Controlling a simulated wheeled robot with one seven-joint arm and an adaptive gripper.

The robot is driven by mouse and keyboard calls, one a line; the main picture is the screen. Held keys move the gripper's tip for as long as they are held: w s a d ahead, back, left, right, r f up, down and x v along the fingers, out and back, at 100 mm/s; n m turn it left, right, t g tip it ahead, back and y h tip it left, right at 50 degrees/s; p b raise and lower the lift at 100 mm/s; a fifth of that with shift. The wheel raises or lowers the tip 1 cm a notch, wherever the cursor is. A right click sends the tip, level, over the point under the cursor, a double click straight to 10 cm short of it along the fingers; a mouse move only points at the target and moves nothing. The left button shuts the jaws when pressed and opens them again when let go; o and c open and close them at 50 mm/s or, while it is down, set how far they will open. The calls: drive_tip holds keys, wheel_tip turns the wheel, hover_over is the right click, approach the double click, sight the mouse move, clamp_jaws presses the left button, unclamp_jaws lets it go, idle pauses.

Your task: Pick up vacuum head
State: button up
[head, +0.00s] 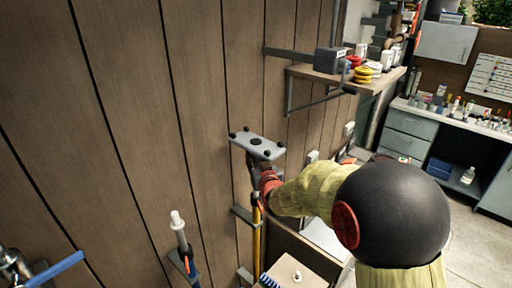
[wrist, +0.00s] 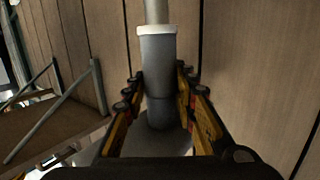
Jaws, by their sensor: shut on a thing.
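The vacuum head (head: 257,145) is a flat grey plate with small black wheels at its corners and a dark round hole. It is close to the wooden wall in the middle of the head view. My gripper (head: 264,174) is directly below the plate, partly hidden by it. In the wrist view, my gripper (wrist: 159,84) has its yellow and black fingers on both sides of the grey neck (wrist: 158,60), shut on it. The neck has a white rim and a pale pole at its upper end. A wider grey part shows below, between the fingers.
A yellow pole (head: 257,232) stands against the wall below my gripper. A wall shelf (head: 330,76) with rings and boxes is above right. A cabinet (head: 408,125) stands far right, with open floor before it.

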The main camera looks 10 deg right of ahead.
sight(256, 141)
clamp_jaws()
drive_tip(key=shift+r, duration=0.15)
wheel_tip(256, 141, up, 10)
drive_tip(key=shift+f+b, duration=0.1)
drive_tip(key=shift+b, duration=0.3)
drive_tip(key=shift+b, duration=0.55)
idle(0.5)
